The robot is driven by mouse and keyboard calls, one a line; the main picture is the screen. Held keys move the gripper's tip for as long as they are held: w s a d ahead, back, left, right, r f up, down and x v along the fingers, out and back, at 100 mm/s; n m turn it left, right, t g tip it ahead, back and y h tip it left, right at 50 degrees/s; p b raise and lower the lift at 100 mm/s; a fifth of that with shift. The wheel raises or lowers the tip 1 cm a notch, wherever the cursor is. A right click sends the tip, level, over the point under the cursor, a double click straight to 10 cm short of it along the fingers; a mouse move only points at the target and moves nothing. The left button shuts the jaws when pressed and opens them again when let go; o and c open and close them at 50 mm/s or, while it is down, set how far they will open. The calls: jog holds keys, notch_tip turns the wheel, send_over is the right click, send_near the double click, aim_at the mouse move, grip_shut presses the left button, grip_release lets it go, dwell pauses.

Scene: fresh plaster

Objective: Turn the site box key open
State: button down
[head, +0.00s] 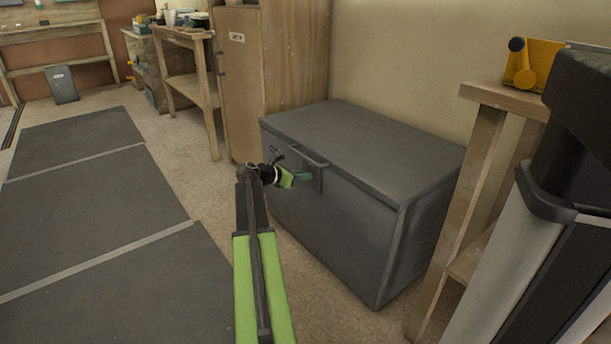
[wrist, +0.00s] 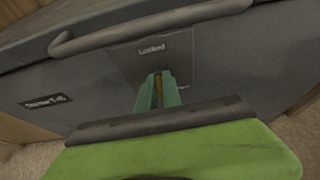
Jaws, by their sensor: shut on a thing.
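The site box (head: 345,230) is a large dark grey chest with its lid closed, standing against the wall. Its front also fills the wrist view (wrist: 90,88). My gripper (head: 303,175) is at the lock plate on the box front, below the handle. In the wrist view, its teal fingers (wrist: 158,92) are shut on a small brass-coloured key (wrist: 158,88). The key's grip looks upright, in line with a label reading "Locked" (wrist: 152,48) above it. A second small label (wrist: 183,87) right of the fingers is partly hidden. The keyhole is hidden.
A grey bar handle (wrist: 150,27) runs just above the lock plate. A wooden cabinet (head: 236,85) stands left of the box. A wooden bench (head: 485,150) with a yellow thing (head: 538,65) stands on the right. Dark floor mats (head: 95,215) lie clear on the left.

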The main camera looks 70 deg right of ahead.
jog(key=shift+s+d+r, duration=0.1)
jog(key=shift+d, duration=0.4)
jog(key=shift+a, duration=0.5)
jog(key=shift+s+a+f+m+t+h+b, duration=0.2)
jog(key=shift+m+t+h+b, duration=0.45)
jog(key=shift+m, duration=0.55)
jog(key=shift+s+a+f+m+t+h+b, duration=0.15)
jog(key=shift+m+t+h+b, duration=0.25)
jog(key=shift+m+b, duration=0.55)
jog(key=shift+s+a+f+m+t+h+b, duration=0.1)
jog(key=shift+s+m+t+h+b, duration=0.3)
jog(key=shift+m, duration=1.05)
jog(key=shift+w+d, duration=0.1)
jog(key=shift+w, duration=0.05)
jog(key=c, duration=1.5)
grip_release()
jog(key=shift+w, duration=0.1)
